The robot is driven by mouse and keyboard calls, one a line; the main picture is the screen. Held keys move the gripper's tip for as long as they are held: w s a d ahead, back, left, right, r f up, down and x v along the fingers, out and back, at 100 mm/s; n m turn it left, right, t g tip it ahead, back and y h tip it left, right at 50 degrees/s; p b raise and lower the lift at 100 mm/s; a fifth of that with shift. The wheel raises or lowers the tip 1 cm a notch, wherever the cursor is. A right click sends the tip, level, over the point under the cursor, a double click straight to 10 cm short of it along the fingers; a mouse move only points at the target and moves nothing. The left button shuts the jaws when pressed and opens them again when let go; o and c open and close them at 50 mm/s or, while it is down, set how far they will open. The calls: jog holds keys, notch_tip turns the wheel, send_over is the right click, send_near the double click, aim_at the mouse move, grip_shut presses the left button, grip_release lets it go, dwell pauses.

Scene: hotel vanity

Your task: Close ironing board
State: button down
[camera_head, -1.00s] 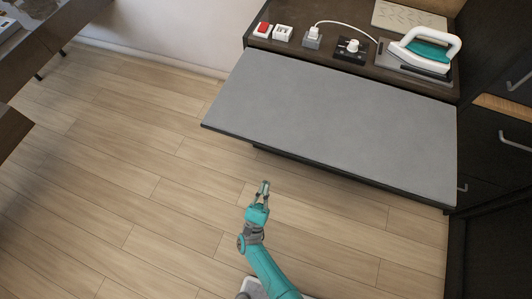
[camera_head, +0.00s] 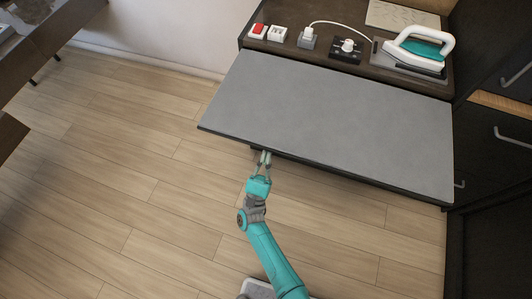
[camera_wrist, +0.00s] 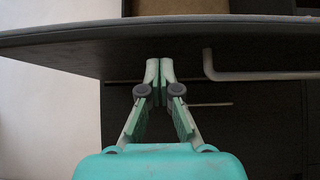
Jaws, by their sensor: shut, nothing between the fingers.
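The ironing board (camera_head: 330,120) is a grey flat panel standing out from the front of the dark cabinet in the head view. It is level and unfolded. In the wrist view its edge (camera_wrist: 60,38) runs across the top, with its dark underside below the edge. My gripper (camera_head: 265,155) is at the board's front edge, left of its middle. In the wrist view my gripper (camera_wrist: 160,68) has its fingertips together and empty, in front of or under the underside. A pale bent bar (camera_wrist: 255,75) shows right of the fingertips. I cannot tell whether the fingertips touch the board.
A white and teal iron (camera_head: 420,50) stands on its rest on the cabinet top (camera_head: 405,87). A plugged adapter (camera_head: 307,38), a dark socket block and a red switch (camera_head: 258,29) sit left of it. Dark drawers (camera_head: 495,150) stand at the right. The wood floor (camera_head: 120,190) is clear.

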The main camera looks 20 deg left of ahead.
jog(key=shift+r, duration=0.85)
jog(key=shift+r, duration=0.1)
